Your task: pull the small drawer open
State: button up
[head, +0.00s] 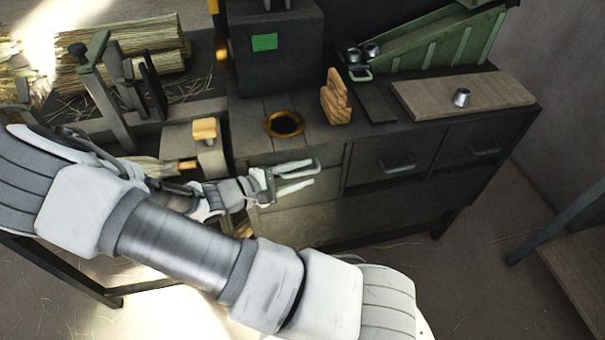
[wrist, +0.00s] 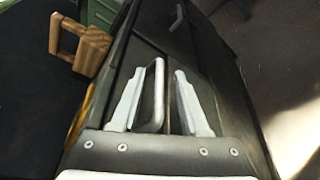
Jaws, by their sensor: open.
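My gripper (head: 306,175) is open at the front of the dark workbench, at its left drawer. In the wrist view, my gripper (wrist: 158,72) has a pale loop handle (wrist: 153,90) between its two fingers, closer to the left one. I see a gap on the right side; contact on the left is unclear. The left drawer's front (head: 325,185) is partly covered by the gripper and looks shut. Two more drawers, a middle one (head: 378,178) and a right one (head: 465,160), are shut, each with a dark bar handle.
The bench top holds a wooden block (head: 335,98), a brass-rimmed hole (head: 284,123), a wooden board (head: 465,93) with a small metal cup (head: 461,97), and a green rack (head: 440,45). Straw bundles (head: 120,45) lie at left. Floor in front is free at right.

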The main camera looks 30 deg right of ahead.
jog(key=shift+d, duration=0.2)
jog(key=shift+c, duration=0.3)
grip_shut()
dwell(1.1)
